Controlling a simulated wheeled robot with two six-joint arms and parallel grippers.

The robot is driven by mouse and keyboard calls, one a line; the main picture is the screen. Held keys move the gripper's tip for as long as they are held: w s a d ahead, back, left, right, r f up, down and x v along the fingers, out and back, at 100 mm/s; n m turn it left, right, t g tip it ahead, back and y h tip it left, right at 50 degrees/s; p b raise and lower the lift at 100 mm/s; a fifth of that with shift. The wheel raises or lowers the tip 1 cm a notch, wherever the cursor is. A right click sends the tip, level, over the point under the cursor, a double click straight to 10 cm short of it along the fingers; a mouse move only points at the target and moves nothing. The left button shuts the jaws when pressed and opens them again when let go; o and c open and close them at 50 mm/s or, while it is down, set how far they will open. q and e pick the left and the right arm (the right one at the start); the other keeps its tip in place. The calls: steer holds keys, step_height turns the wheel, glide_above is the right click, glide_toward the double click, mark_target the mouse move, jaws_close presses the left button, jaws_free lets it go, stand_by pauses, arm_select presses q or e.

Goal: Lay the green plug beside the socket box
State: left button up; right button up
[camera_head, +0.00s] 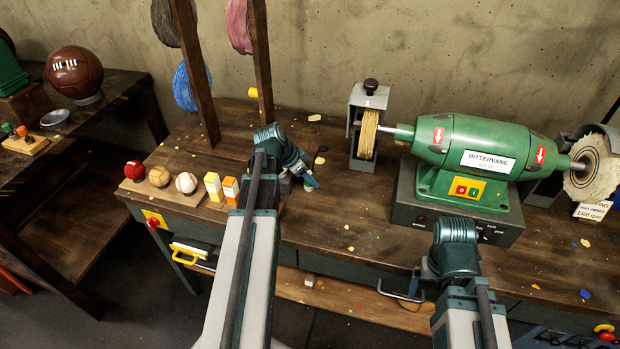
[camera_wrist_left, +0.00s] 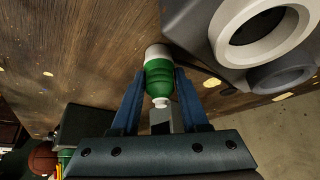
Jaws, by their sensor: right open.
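The green plug (camera_wrist_left: 159,80), a green body with a white end, lies between the fingers of my left gripper (camera_wrist_left: 160,78). The fingers press on its two sides, close over the wooden bench top. A grey box with white-ringed round openings, apparently the socket box (camera_wrist_left: 205,25), stands just to the right of the plug in the left wrist view. In the head view my left gripper (camera_head: 309,181) is over the bench, and it and the arm largely hide the plug and box. My right gripper (camera_head: 417,282) is low at the bench's front edge, partly hidden by its wrist, open and empty.
The bench between spool and front edge is mostly clear.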

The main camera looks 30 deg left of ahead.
arm_select(q)
steer(key=o, duration=0.4)
steer(key=shift+s+r+p, duration=0.1)
steer(key=shift+r+p, duration=0.45)
steer(key=p+v, duration=0.9)
steer(key=v, duration=0.2)
steer(key=shift+s+a+p, duration=0.1)
steer(key=shift+s+p, duration=0.05)
steer(key=shift+p, duration=0.2)
steer(key=shift+f, duration=0.1)
steer(key=b+x, duration=1)
steer(key=x, duration=0.2)
steer(key=shift+b, duration=0.35)
